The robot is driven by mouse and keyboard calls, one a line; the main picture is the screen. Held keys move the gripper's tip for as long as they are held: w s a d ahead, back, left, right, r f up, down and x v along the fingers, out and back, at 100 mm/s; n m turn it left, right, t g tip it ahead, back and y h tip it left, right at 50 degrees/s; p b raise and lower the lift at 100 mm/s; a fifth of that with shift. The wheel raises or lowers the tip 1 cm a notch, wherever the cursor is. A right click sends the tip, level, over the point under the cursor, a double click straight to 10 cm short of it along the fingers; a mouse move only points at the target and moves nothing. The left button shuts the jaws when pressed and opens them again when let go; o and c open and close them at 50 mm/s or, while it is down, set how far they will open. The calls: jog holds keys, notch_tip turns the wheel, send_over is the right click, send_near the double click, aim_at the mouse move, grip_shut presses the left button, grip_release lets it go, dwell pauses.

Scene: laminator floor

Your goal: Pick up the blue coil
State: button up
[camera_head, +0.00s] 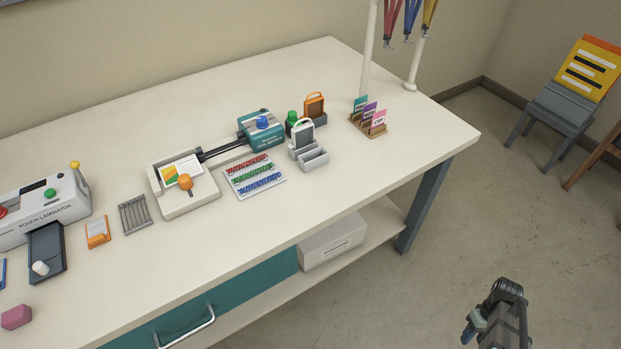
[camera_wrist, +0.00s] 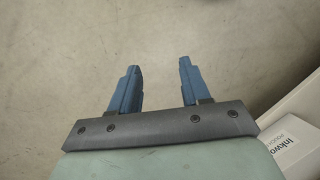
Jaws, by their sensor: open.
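The blue coil (camera_head: 259,183) lies on a white tray (camera_head: 241,195) on the table, in the row closest to the table's front edge. A green coil (camera_head: 252,174) and a red coil (camera_head: 246,164) lie behind it on the same tray. My gripper (camera_wrist: 160,75) is open and empty in the wrist view, with bare floor beyond its fingers. In the head view my gripper is low at the right, off the table and far from the coils. The coils do not show in the wrist view.
A punch machine (camera_head: 262,132) stands behind the tray. Grey bins (camera_head: 313,160) stand to its right, and a white die base (camera_head: 190,206) to its left. A laminator (camera_head: 40,212) is at far left. A white box (camera_head: 334,241) sits on the lower shelf. The table's front right is clear.

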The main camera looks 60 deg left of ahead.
jog(key=w+a+r+n+t, duration=0.1)
jog(key=w+a+r+n, duration=0.35)
jog(key=a+r, duration=0.45)
jog(key=w+a+r+n+t, duration=0.25)
jog(key=w+a+r, duration=0.4)
jog(key=a, duration=0.45)
jog(key=a+r+n+t, duration=0.2)
jog(key=a+r+n, duration=0.5)
jog(key=a+r, duration=1.45)
jog(key=s+a+r+n+g+y, duration=0.1)
jog(key=s+a+r+n, duration=0.4)
jog(key=s, duration=1)
jog(key=s+a+r+n, duration=0.25)
jog(key=s+a, duration=0.45)
jog(key=s, duration=0.8)
jog(key=s+a+r+n+g+y, duration=0.1)
jog(key=s+a+r+n, duration=0.45)
jog(key=s, duration=0.95)
jog(key=m, duration=0.2)
send_over(266, 178)
jog(key=f, duration=0.9)
jog(key=shift+d, duration=0.35)
jog(key=shift+a+f, duration=0.15)
jog(key=shift+f, duration=1.2)
jog(key=shift+a+f, duration=0.15)
jog(key=shift+f, duration=1.15)
